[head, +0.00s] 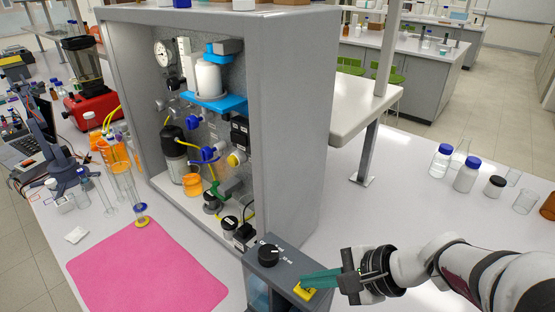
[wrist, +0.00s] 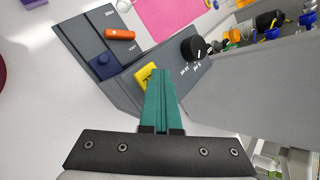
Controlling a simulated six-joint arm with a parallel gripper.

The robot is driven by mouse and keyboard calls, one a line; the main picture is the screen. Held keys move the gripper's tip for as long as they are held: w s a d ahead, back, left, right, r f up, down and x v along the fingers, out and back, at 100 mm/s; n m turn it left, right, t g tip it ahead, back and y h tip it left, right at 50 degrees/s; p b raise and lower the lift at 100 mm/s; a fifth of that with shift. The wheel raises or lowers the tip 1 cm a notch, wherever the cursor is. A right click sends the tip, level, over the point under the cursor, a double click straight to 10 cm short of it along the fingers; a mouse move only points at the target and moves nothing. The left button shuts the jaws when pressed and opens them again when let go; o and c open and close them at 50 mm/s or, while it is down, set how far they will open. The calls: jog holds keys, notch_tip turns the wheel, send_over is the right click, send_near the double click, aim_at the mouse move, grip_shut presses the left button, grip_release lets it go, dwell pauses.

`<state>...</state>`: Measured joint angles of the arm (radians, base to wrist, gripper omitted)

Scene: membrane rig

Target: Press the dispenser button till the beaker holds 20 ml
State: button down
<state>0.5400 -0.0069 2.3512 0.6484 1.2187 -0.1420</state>
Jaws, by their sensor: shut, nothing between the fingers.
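The dispenser (head: 284,268) is a dark grey box at the bottom of the head view, with a black dial on top. Its yellow button (head: 304,292) is on the top face; it also shows in the wrist view (wrist: 145,75). My gripper (head: 308,279) has its teal fingers shut and empty, tips at the button. In the wrist view the fingertips (wrist: 160,73) overlap the button's right part; I cannot tell whether they touch it. A bluish patch shows at the dispenser's front left, cut off by the frame. I cannot make out the beaker or its level.
A tall grey open-fronted cabinet (head: 290,130) with tubing and bottles stands behind the dispenser. A pink mat (head: 148,270) lies left, with glass cylinders behind it. Blue-capped bottles (head: 441,161) and glassware stand at right.

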aim_at(312, 290)
jog(key=shift+r, duration=0.95)
jog(key=shift+r, duration=2.5)
jog(key=s+a+f+n+g+h, duration=0.1)
jog(key=s+f+n+g+h, duration=0.1)
jog(key=s, duration=0.6)
jog(key=s+a+f+n+g+h, duration=0.1)
jog(key=s+f+n+g+h, duration=0.2)
jog(key=s+f+n, duration=0.3)
jog(key=s+n+h, duration=0.1)
jog(key=s+n, duration=0.1)
jog(key=s, duration=0.1)
jog(key=shift+s+a, duration=0.25)
jog(key=shift+a, duration=0.1)
